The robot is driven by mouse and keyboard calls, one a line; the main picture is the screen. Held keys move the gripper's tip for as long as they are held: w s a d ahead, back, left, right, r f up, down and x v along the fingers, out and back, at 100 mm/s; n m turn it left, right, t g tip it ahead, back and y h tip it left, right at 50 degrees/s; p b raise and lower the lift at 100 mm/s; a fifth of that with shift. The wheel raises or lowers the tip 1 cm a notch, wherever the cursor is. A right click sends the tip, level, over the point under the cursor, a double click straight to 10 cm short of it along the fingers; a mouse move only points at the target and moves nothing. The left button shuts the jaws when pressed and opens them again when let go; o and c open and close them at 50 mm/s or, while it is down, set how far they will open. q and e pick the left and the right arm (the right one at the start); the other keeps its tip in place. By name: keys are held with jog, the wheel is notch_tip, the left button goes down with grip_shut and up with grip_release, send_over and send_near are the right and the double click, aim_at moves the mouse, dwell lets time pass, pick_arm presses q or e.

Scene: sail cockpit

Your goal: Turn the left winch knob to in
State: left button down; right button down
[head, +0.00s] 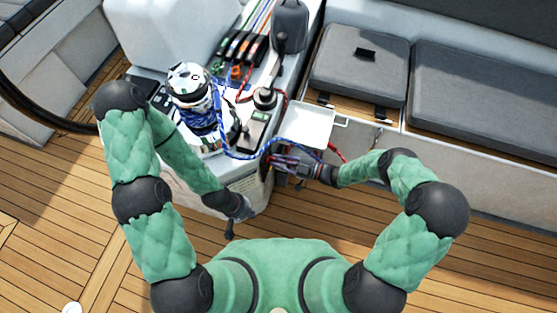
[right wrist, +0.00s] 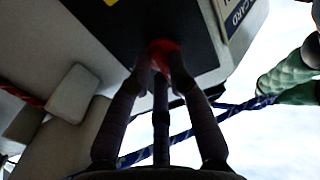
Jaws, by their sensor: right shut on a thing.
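In the right wrist view a red knob (right wrist: 163,48) sits on a black panel (right wrist: 120,22) with a yellow mark and a partly cut-off label. The fingers of my right gripper (right wrist: 163,72) are closed around this knob. In the head view my right gripper (head: 280,161) is at the console's right end face, and the knob is hidden there. I cannot read which setting the knob points to. My left gripper (head: 238,212) hangs low beside the console's near face, apart from the knob; its fingers are too small and dark to judge.
A winch (head: 190,90) wrapped with blue rope stands on the white console. The blue rope (head: 240,156) runs past my right gripper. Grey cushioned benches (head: 360,68) are at right.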

jog(key=shift+f, duration=0.1)
jog(key=c, duration=1.1)
grip_release()
jog(key=shift+c, duration=0.2)
jog(key=v, duration=1.2)
